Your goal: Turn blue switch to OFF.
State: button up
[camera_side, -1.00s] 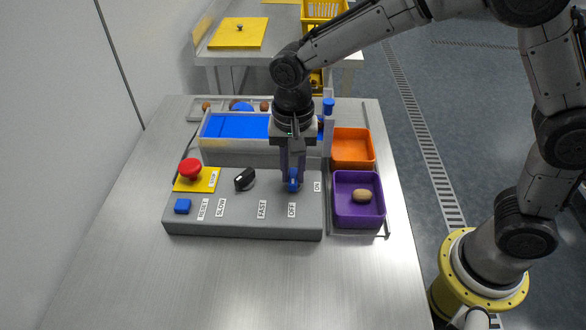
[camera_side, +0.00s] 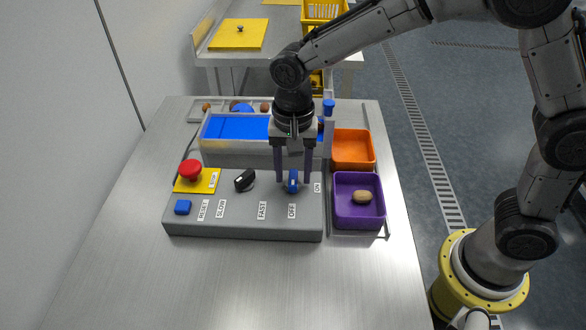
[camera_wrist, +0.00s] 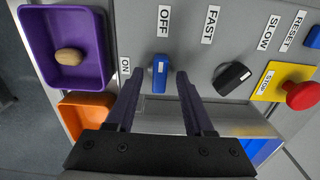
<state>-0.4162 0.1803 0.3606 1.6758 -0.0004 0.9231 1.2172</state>
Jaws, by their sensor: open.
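The blue switch (camera_side: 293,181) is a knob on the grey control panel (camera_side: 240,226), between the ON label (camera_side: 317,187) and the OFF label (camera_side: 291,211). In the wrist view the blue switch (camera_wrist: 160,73) has a white mark, and its handle lines up with the OFF label (camera_wrist: 164,20); the ON label (camera_wrist: 125,68) is off to its left. My gripper (camera_side: 293,183) is open above the panel, its fingers apart on either side of the switch. In the wrist view my gripper (camera_wrist: 158,75) shows gaps between both fingers and the switch.
A black knob (camera_side: 244,180), a red stop button (camera_side: 190,170) and a blue button (camera_side: 183,207) sit left on the panel. The front table is clear.

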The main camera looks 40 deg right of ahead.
aim_at(293, 176)
notch_tip(293, 176, up, 14)
dwell(0.6)
jog(key=shift+f, duration=0.1)
jog(key=s+d+r+t, duration=0.3)
jog(key=s+d+r, duration=0.5)
jog(key=d, duration=0.4)
jog(key=s+d+f+n+t, duration=0.2)
jog(key=s+d+f+n, duration=0.2)
jog(key=s+f+n, duration=0.5)
jog(key=s+f, duration=0.1)
jog(key=s, duration=0.2)
jog(key=shift+s+d+t, duration=0.15)
jog(key=shift+s+t, duration=0.05)
jog(key=shift+t, duration=0.1)
